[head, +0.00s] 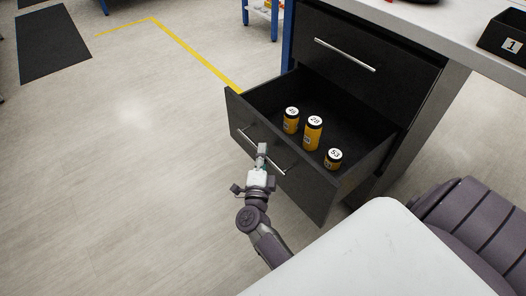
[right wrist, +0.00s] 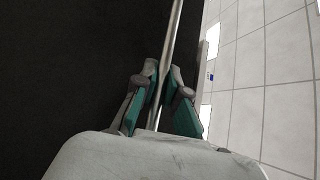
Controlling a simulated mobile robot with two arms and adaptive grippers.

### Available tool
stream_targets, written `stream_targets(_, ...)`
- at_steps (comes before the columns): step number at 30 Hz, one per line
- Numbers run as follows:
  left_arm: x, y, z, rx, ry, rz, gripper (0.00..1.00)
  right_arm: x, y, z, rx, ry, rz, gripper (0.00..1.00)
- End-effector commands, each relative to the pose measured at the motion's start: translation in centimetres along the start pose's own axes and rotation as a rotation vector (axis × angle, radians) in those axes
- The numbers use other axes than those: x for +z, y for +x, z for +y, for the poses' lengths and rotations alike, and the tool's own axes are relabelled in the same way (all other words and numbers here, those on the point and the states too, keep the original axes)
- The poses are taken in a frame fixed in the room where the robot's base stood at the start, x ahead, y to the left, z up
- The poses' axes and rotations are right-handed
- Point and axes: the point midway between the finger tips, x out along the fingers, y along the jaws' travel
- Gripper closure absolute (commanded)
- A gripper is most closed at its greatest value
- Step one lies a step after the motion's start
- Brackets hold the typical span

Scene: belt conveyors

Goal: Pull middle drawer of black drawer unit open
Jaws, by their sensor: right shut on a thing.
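The black drawer unit (head: 376,40) stands under a grey tabletop. The drawer below its top one, the middle drawer (head: 318,192), is pulled well out, and its inside is in view. My right gripper (head: 262,154) is at the silver bar handle (head: 278,167) on its front. In the right wrist view, the fingers of the right gripper (right wrist: 163,82) are closed around the handle bar (right wrist: 175,28). My left gripper is not in view.
The top drawer (head: 345,55) is shut. A black bin (head: 505,40) sits on the tabletop. The floor (head: 120,160) left of the drawer is clear.

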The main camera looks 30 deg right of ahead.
Motion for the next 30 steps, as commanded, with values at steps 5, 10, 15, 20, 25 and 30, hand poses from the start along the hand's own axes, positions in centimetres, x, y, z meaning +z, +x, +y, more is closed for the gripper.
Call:
stream_targets(5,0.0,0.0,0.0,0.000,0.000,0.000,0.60,-0.1,0.0,0.1,0.002,-0.001,0.003,1.00)
stream_targets(10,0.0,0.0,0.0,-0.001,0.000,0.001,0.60,-0.1,0.0,0.1,0.002,-0.001,0.002,0.67)
stream_targets(15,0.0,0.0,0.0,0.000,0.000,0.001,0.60,-0.1,0.0,0.1,0.001,0.000,0.001,0.63)
stream_targets(20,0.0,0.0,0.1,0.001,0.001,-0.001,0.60,0.0,-0.1,0.0,0.001,0.000,0.001,0.63)
stream_targets(25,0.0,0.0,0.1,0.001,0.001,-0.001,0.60,0.0,-1.4,0.1,0.003,-0.001,0.000,0.63)
stream_targets(30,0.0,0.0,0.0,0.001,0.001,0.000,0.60,-0.1,-4.1,0.2,0.005,-0.002,0.000,0.63)
